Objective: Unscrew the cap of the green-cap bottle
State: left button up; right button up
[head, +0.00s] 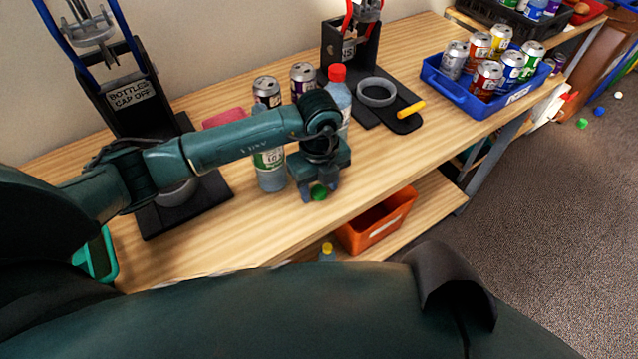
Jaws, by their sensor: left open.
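My left gripper (320,186) is open above the table, to the right of a clear bottle with a green and white label (270,172). A green cap (319,193) shows between or just below its fingertips; I cannot tell whether it touches them. The bottle stands upright on the wooden table (252,225). My left forearm hides its neck and top, so I cannot see whether a cap is on it. My right gripper is not in view.
A red-capped bottle (337,75) and two cans (302,76) (266,88) stand behind my arm. A black stand reading "BOTTLES CAP OFF" (131,96) is left. A blue crate of cans (447,90) is right. An orange bin (378,228) sits below. The front table strip is clear.

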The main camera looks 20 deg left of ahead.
aim_at(319, 191)
pick_arm(q)
notch_tip(319, 191, up, 12)
jog(key=b, duration=0.1)
dwell(0.4)
